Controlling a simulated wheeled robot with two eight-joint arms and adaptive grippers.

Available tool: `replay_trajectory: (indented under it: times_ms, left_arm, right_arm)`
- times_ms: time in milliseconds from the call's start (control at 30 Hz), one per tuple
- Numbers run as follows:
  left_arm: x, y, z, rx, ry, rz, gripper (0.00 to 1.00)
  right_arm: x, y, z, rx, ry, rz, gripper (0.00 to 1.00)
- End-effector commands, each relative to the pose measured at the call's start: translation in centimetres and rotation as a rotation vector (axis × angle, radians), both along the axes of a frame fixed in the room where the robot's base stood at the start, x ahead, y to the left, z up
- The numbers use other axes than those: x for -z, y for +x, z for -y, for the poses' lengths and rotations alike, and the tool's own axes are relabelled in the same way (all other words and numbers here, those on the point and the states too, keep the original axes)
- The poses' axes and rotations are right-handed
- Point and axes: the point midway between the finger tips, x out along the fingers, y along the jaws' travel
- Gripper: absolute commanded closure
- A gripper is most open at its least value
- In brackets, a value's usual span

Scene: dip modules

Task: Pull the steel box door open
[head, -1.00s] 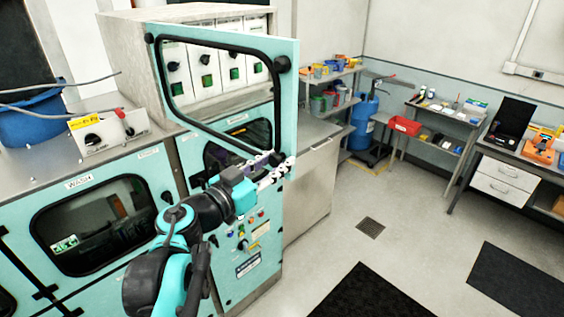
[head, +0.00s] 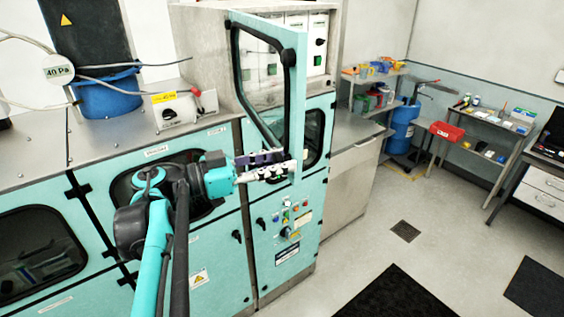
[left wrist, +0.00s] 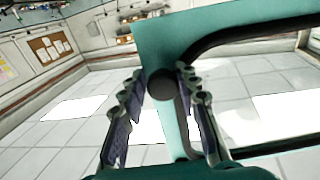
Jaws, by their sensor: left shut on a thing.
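The steel box (head: 205,60) is a grey cabinet on top of the teal machine, with a row of white switch modules (head: 318,55) inside. Its teal door (head: 298,100), with a black-framed window, stands swung out from the box front. My left gripper (head: 282,168) is at the lower free corner of the door, shut on the door's black knob. In the left wrist view the knob (left wrist: 161,84) sits between the two fingers, against the teal door frame (left wrist: 152,45). In the head view the fingers hide the knob. My right gripper is not in view.
The teal machine front (head: 285,235) with buttons stands below the door. A blue bucket (head: 108,95) and a small white control box (head: 180,110) stand on the steel top at left. Shelves and a bench (head: 480,130) stand at the back right. Open floor lies to the right.

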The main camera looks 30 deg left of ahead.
Motion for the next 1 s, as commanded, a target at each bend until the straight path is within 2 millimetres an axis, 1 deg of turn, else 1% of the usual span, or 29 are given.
replay_trajectory:
  times_ms: [33, 200, 233, 300, 567, 667, 767, 1000]
  left_arm:
    - [-0.4, 0.2, -0.3, -0.009, -0.005, 0.005, 1.00]
    - [-0.4, 0.2, -0.3, -0.009, -0.005, 0.005, 1.00]
    - [-0.4, 0.2, -0.3, -0.010, -0.005, 0.005, 0.66]
    - [-0.4, 0.2, -0.3, -0.008, -0.004, 0.005, 0.52]
    - [-0.2, 0.1, -0.1, -0.005, -0.002, 0.002, 0.52]
    - [-0.1, -0.2, -0.4, -0.006, -0.002, 0.002, 0.52]
    - [-0.1, -1.1, -1.3, -0.009, -0.001, 0.002, 0.52]
    - [-0.1, -4.9, -4.8, -0.012, -0.003, 0.002, 0.52]
  right_arm:
    - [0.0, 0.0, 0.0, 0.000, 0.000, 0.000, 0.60]
    - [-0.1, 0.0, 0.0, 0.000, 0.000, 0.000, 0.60]
    - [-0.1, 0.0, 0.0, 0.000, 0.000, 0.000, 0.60]
    - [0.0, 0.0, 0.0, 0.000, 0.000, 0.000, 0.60]
    - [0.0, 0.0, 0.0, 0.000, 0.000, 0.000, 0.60]
    - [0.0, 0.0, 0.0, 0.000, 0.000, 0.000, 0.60]
    - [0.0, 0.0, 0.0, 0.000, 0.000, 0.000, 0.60]
    - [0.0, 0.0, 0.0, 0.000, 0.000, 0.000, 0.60]
